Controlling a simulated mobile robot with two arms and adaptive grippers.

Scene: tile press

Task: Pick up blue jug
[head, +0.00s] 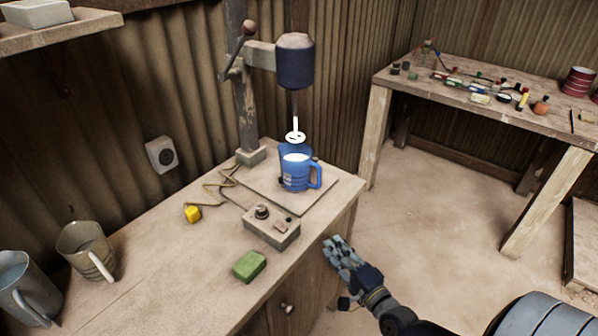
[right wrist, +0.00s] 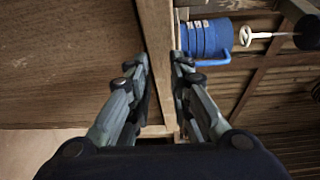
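The blue jug (head: 293,178) stands upright on a square board on the workbench, under the press head. Its handle faces right, and something white shows inside its top. In the right wrist view the jug (right wrist: 205,38) appears sideways, at the top right, beyond the fingertips. My right gripper (head: 336,248) is beside the bench's front edge, lower than the jug, and apart from it. In the right wrist view its two fingers (right wrist: 162,68) are apart with nothing between them. My left gripper is in neither view.
A drill-like press (head: 295,62) holds a white ring-shaped tool (head: 296,136) just over the jug. A control box (head: 271,227), green block (head: 249,265), yellow item (head: 192,213) and two mugs (head: 86,250) share the bench. A cluttered table (head: 455,92) stands at right; floor between is clear.

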